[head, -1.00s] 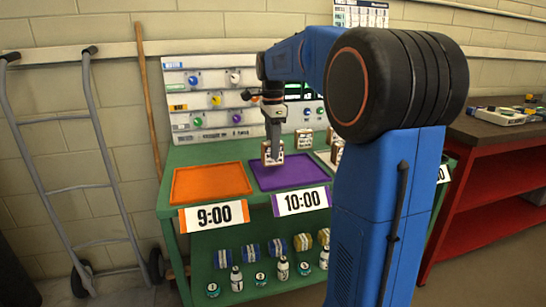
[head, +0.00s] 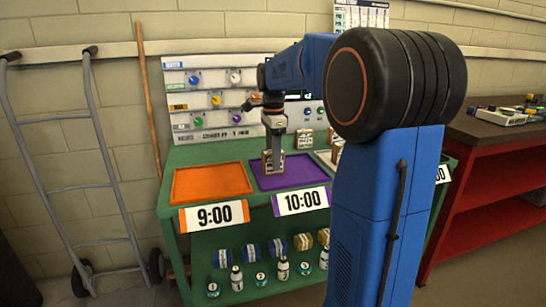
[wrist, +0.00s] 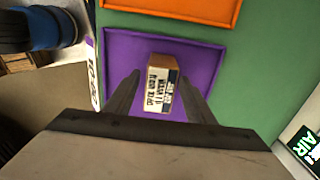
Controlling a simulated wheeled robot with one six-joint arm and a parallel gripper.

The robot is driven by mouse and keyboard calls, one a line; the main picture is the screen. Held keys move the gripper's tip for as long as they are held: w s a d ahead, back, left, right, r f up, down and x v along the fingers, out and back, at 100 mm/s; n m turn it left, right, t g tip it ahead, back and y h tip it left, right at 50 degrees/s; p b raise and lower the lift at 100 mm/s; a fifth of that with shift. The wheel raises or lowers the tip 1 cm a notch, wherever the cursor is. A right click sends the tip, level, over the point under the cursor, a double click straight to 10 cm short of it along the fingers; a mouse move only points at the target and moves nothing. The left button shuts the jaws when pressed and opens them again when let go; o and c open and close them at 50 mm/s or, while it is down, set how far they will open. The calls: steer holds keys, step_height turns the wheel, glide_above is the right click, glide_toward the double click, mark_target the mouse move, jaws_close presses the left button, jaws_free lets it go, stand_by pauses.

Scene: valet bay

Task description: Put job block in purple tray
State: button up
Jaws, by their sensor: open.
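The job block (wrist: 161,87), a small brown block with a white printed label, stands in the purple tray (wrist: 121,50) in the wrist view. My gripper (wrist: 159,76) is open, with one finger on each side of the block. I cannot tell whether either finger touches it. In the head view my gripper (head: 274,170) points down inside the purple tray (head: 308,173), behind the 10:00 sign. It hides most of the block there.
The orange tray (head: 212,166) with the 9:00 sign is empty, to the left. Other labelled blocks (head: 304,137) stand behind and to the right.

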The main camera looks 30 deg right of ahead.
step_height(320, 180, up, 12)
steer(key=shift+r, duration=0.15)
stand_by(0.4)
steer(key=s+a+f+n+t, duration=0.1)
steer(key=s+a+f+n, duration=0.4)
steer(key=s, duration=0.5)
steer(key=s+a+f+n+t, duration=0.2)
steer(key=s+a+f+n, duration=0.3)
steer(key=s+f+n, duration=0.4)
steer(key=s+a+f+n+t, duration=0.1)
steer(key=s+a+f+n, duration=0.4)
steer(key=s, duration=0.6)
step_height(320, 180, down, 4)
steer(key=shift+a+r+n+t, duration=0.1)
steer(key=shift+a+n+t, duration=0.3)
steer(key=shift+n, duration=0.7)
